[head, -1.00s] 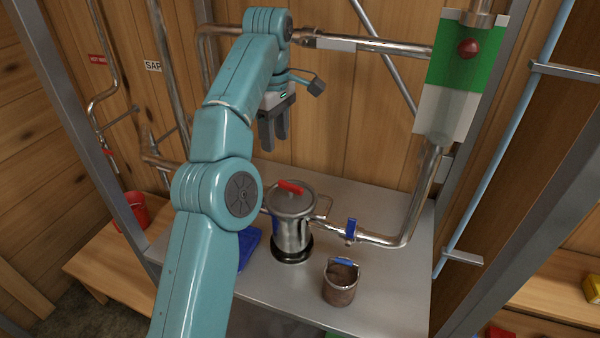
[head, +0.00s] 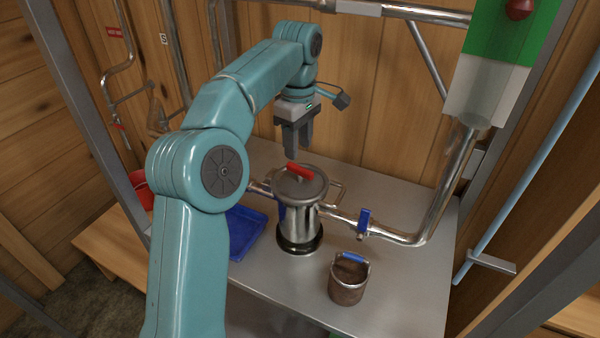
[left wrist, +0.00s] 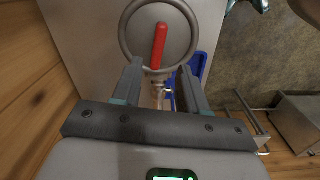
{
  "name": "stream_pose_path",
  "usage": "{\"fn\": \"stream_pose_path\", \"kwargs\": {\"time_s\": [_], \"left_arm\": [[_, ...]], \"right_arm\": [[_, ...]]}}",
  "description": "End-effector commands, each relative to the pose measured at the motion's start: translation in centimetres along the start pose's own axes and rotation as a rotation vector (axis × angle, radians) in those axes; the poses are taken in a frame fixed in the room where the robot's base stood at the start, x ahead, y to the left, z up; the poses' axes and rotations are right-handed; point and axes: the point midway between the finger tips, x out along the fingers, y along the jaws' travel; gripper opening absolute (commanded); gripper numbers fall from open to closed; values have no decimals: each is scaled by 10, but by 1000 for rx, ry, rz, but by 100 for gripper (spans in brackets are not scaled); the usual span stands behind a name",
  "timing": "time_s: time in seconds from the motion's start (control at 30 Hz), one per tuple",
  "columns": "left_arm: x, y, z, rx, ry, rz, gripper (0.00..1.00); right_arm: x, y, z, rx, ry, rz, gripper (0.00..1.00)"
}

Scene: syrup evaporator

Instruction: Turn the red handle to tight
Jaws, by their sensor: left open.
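The red handle (head: 300,170) is a short bar on top of the lid (head: 301,186) of a steel pot (head: 300,222), which stands on the metal table. In the left wrist view the red handle (left wrist: 158,46) runs nearly upright across the round lid. My left gripper (head: 292,152) is open and points down, just above and behind the handle, apart from it. In the left wrist view the fingers (left wrist: 158,78) are spread, with the handle's near end ahead of and between the tips. My right gripper is not seen.
A brown bucket with a blue grip (head: 348,280) stands in front of the pot to the right. A blue valve lever (head: 364,219) sits on the pipe at right. A blue tray (head: 243,228) lies left of the pot. A steel post (head: 100,130) rises at left.

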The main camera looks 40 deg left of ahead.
Motion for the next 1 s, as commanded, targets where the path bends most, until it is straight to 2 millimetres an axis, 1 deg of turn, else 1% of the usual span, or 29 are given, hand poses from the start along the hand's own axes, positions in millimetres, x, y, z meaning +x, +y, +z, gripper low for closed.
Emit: {"fn": "stream_pose_path", "kwargs": {"time_s": [0.03,0.1,0.2,0.3,0.43,0.67,0.7,0.77,0.8,0.83,1.0], "left_arm": [[15,-1,0,1,-1,-3,43],[28,0,1,2,-1,-4,43],[43,1,1,2,-1,-4,43],[54,2,1,1,-1,-3,43],[60,3,2,1,-1,-3,43],[61,4,2,2,-1,-2,43],[61,4,2,2,-1,-2,39],[61,4,2,2,-1,-2,20],[61,4,2,2,-1,-2,7],[61,4,2,2,-1,-2,0],[61,3,1,2,0,-4,0]], "right_arm": [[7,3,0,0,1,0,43],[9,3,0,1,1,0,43],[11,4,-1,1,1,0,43],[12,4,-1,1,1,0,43],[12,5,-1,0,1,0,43],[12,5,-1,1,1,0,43],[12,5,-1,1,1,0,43],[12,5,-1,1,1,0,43],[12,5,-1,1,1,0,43],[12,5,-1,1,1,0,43],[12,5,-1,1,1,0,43]]}}
